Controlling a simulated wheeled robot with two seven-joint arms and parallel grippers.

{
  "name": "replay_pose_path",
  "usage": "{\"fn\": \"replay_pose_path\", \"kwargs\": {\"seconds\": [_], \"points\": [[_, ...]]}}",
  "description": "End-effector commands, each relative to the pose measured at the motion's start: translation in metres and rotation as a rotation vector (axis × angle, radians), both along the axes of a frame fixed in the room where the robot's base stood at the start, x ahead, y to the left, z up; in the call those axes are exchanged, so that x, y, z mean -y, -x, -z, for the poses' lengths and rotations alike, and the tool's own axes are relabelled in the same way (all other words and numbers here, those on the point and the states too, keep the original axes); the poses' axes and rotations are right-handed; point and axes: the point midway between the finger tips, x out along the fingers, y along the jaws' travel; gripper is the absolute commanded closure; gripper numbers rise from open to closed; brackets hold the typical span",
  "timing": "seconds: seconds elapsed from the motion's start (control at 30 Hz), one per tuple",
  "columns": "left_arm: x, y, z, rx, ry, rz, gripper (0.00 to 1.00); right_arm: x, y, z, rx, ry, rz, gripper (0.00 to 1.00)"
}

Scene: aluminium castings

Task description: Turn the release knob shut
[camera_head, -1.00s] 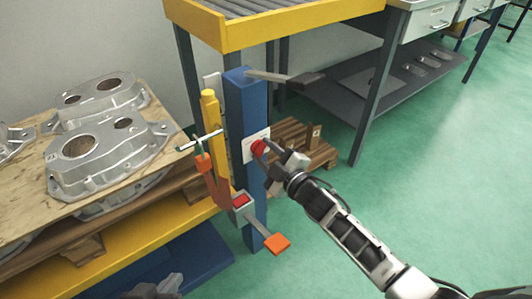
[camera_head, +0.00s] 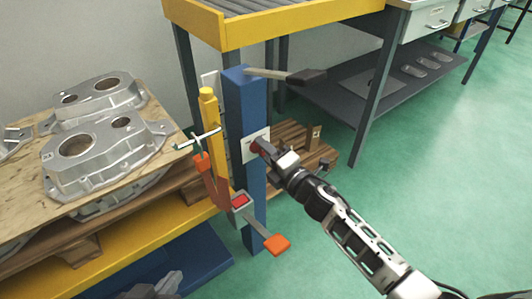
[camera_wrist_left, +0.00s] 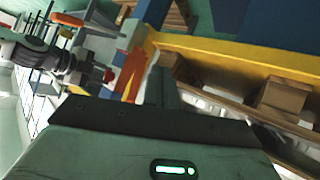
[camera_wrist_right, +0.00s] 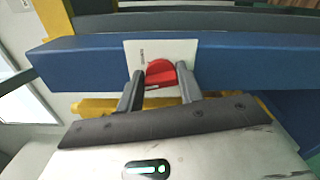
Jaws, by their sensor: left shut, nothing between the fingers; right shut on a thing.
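The red release knob (camera_head: 257,146) sits on a white plate (camera_head: 250,153) on the face of the blue post (camera_head: 242,105). In the right wrist view the knob (camera_wrist_right: 160,72) lies between the two fingers of my right gripper (camera_wrist_right: 160,88), which is shut on it. In the head view my right gripper (camera_head: 269,152) covers part of the knob. The label beside the knob is too small to read. My left gripper (camera_head: 170,284) is at the bottom edge of the head view, away from the knob, shut and empty.
Castings (camera_head: 100,155) lie on a wooden board at left. Green floor is clear at right.

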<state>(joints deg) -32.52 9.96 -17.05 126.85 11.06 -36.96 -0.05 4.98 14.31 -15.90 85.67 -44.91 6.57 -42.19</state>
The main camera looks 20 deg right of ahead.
Motion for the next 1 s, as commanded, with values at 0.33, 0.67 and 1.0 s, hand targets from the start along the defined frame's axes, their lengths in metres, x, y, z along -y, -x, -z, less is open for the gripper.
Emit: {"fn": "replay_pose_path", "kwargs": {"seconds": [0.33, 0.67, 1.0], "points": [[0.001, 0.0, -0.003, 0.039, 0.013, 0.004, 1.0, -0.001, 0.001, 0.0, 0.106, 0.297, -0.002, 0.86], [0.002, -0.003, -0.01, 0.074, 0.023, 0.006, 1.0, -0.001, 0.001, -0.001, 0.174, 0.483, -0.002, 0.86], [0.003, -0.003, -0.011, 0.082, 0.028, 0.005, 1.0, -0.002, 0.001, -0.002, 0.199, 0.554, -0.002, 0.86]]}}
